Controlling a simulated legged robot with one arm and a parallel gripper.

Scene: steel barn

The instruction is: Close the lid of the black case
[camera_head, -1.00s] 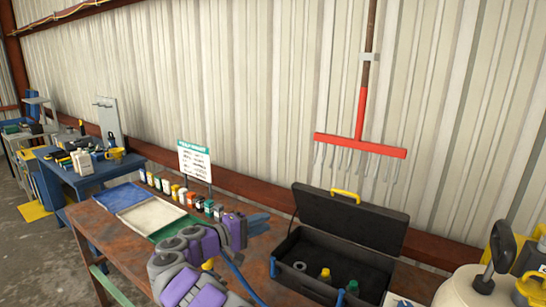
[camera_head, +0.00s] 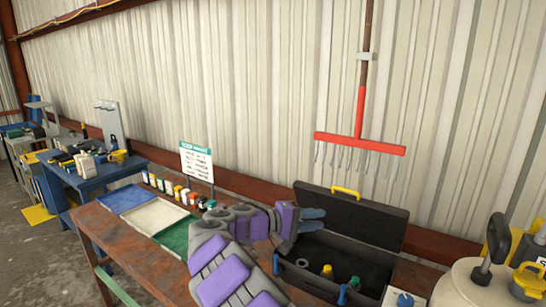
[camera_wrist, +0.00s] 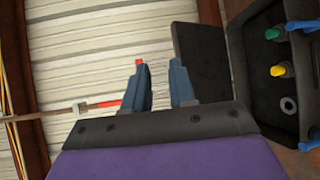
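The black case (camera_head: 318,282) stands on the rusty table with its lid (camera_head: 352,222) raised, leaning back toward the wall. A yellow handle (camera_head: 346,191) is on the lid's top edge. Inside the case are a yellow-capped bottle (camera_head: 327,271), a green-capped bottle (camera_head: 354,283) and a grey ring (camera_head: 302,262). My gripper (camera_head: 313,220) is at the left part of the lid, in front of it in the head view. In the wrist view my gripper (camera_wrist: 158,88) has its two fingers apart with nothing between them. The lid (camera_wrist: 203,58) shows just beyond the right finger; contact cannot be told.
Blue, white and green trays (camera_head: 155,215) lie left on the table, with a row of small bottles (camera_head: 174,188) and a sign (camera_head: 197,162) behind. A red rake (camera_head: 360,140) hangs on the wall. A white tank (camera_head: 480,285) stands at the right.

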